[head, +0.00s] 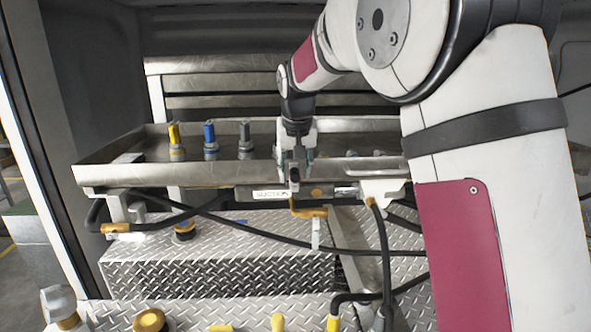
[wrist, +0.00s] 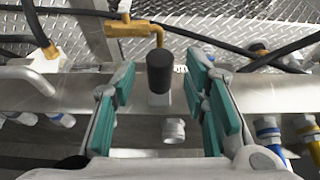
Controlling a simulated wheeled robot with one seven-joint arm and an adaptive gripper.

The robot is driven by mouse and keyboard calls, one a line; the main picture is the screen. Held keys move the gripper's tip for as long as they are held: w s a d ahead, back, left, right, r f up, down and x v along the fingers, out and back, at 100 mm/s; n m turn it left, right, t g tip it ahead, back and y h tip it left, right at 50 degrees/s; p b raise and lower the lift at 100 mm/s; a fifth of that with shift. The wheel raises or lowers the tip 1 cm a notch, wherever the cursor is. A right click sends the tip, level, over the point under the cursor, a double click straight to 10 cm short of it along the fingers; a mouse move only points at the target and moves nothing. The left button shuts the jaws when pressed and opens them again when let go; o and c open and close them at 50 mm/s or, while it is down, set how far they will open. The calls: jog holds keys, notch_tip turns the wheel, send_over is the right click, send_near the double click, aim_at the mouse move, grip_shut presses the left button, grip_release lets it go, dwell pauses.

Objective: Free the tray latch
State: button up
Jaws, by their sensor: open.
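The tray latch shows in the head view as a dark knob (head: 294,178) on the tray's front edge, just above a brass bent piece. In the wrist view the black cylindrical knob (wrist: 160,73) lies between my fingertips, with a gap on each side. The brass bent rod (wrist: 135,28) shows beyond it. My gripper (head: 296,155) points down at the tray's front wall. Its teal-padded fingers (wrist: 160,82) are open with nothing held. The metal tray (head: 215,174) stretches across the head view. Whether the knob is touched from behind is hidden.
Yellow (head: 175,140), blue (head: 209,138) and grey (head: 245,138) capped fittings stand in the tray, left of my gripper. Black hoses (head: 270,238) run below its front. A diamond-plate step (head: 200,275) lies underneath. My arm hides the tray's right end.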

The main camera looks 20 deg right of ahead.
jog(key=shift+w+f, duration=0.1)
jog(key=shift+f, duration=0.2)
grip_shut()
